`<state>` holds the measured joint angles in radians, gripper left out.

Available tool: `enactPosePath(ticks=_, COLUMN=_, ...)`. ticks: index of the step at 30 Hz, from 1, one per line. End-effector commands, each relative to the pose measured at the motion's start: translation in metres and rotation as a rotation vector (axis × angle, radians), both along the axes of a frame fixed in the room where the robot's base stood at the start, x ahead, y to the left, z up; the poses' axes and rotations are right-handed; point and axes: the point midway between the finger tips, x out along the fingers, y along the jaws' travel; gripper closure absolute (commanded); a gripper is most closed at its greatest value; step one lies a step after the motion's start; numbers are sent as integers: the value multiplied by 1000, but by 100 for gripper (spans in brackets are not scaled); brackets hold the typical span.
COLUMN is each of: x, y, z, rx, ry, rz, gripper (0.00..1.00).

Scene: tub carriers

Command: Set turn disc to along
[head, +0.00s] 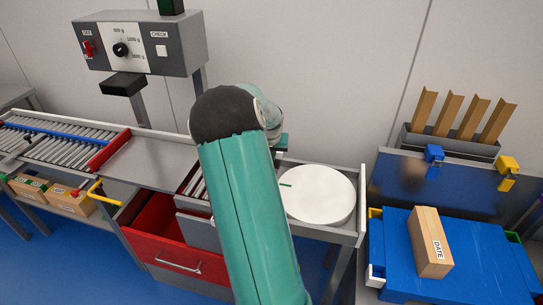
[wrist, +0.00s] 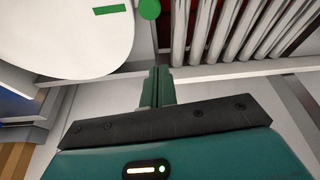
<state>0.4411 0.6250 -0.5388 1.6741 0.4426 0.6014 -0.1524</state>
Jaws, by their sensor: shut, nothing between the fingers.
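The turn disc (head: 325,197) is a flat white round plate set in a grey frame, right of my arm in the head view. A short green stripe (head: 286,185) lies near its left edge. In the wrist view the disc (wrist: 60,40) fills the upper left, with its green stripe (wrist: 109,9) near the rim. A round green spot (wrist: 149,9) sits just off the rim beside the stripe. My gripper (wrist: 157,75) is shut and empty, its fingertips apart from the disc and beside its frame. In the head view my arm hides the fingers.
Rollers (wrist: 225,30) adjoin the disc. A red drawer (head: 172,235) stands open below the line. A grey control box (head: 140,45) stands behind left.

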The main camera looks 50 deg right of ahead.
Motion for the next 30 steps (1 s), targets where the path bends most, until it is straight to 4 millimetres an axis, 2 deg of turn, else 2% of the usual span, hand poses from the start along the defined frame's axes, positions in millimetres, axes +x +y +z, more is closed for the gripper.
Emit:
enactPosePath(ticks=3, x=3, y=-8, z=-24, rx=1, ry=4, rz=-1, gripper=100)
enactPosePath(ticks=12, x=13, y=-23, z=-70, rx=1, ry=2, rz=-2, gripper=100)
enactPosePath(ticks=21, x=-4, y=7, z=-72, rx=0, ry=-1, rz=1, gripper=100)
enactPosePath(ticks=30, x=-7, y=11, z=-73, rx=0, ry=0, rz=0, gripper=100)
